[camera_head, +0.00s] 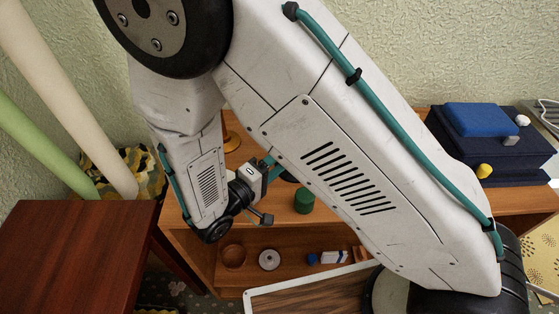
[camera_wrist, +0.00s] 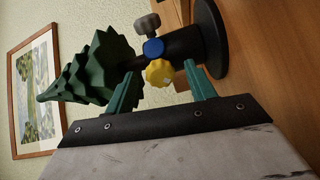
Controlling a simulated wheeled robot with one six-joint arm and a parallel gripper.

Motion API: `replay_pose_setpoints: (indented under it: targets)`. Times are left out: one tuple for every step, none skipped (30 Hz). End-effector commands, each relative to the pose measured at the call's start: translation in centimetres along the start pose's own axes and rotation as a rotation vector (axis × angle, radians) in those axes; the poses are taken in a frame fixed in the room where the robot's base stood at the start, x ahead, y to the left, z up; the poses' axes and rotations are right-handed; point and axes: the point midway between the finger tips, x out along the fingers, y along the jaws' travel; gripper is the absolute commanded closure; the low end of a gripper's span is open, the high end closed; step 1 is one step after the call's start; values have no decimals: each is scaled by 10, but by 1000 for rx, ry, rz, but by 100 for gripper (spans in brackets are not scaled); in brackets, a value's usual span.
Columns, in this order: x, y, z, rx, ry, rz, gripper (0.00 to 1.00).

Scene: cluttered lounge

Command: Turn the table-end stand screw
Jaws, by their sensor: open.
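In the wrist view a small green tree (camera_wrist: 92,70) is held in a black stand, made of a collar (camera_wrist: 183,46) and a round base (camera_wrist: 211,38) on a wooden surface. The stand carries a yellow screw knob (camera_wrist: 159,72), a blue one (camera_wrist: 153,47) and a grey one (camera_wrist: 147,23). The yellow knob is nearest to me. My gripper (camera_wrist: 160,70) is open, with its teal fingers on either side of the yellow knob; I cannot tell whether they touch it. In the head view my arm hides most of the stand.
In the head view a wooden shelf unit (camera_head: 190,240) holds a green cylinder (camera_head: 304,201) on top, with a wooden bowl (camera_head: 233,256) and white ring (camera_head: 269,260) below. A navy box (camera_head: 450,150) stands right, a red-brown table (camera_head: 75,245) left. A framed picture (camera_wrist: 37,90) hangs behind.

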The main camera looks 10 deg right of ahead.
Motion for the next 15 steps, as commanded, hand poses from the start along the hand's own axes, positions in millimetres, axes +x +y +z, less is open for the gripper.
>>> replay_pose_setpoints:
  targets:
    - [-8, 0, -1, 1, 5, 0, 45]
    - [-13, 0, -1, 1, 5, -1, 45]
    - [-20, 0, 0, 1, 6, -1, 45]
    - [-26, 0, -1, 1, 6, -1, 45]
    - [-31, 0, -1, 2, 6, -2, 45]
    - [-38, 0, -1, 1, 6, -2, 45]
    - [-43, -1, 0, 0, 6, -2, 45]
    - [-48, -1, 0, 0, 5, -2, 45]
    - [-54, -1, 0, 0, 5, -1, 45]
    - [-58, -1, 0, 0, 5, -1, 45]
    - [-61, -1, 0, 1, 4, -1, 45]
    - [-65, 0, 0, 1, 4, -1, 45]
    - [-67, 0, 0, 0, 4, -1, 45]
    - [-69, 0, 0, 0, 4, -1, 45]
    - [-70, 0, 0, 0, 3, -1, 45]
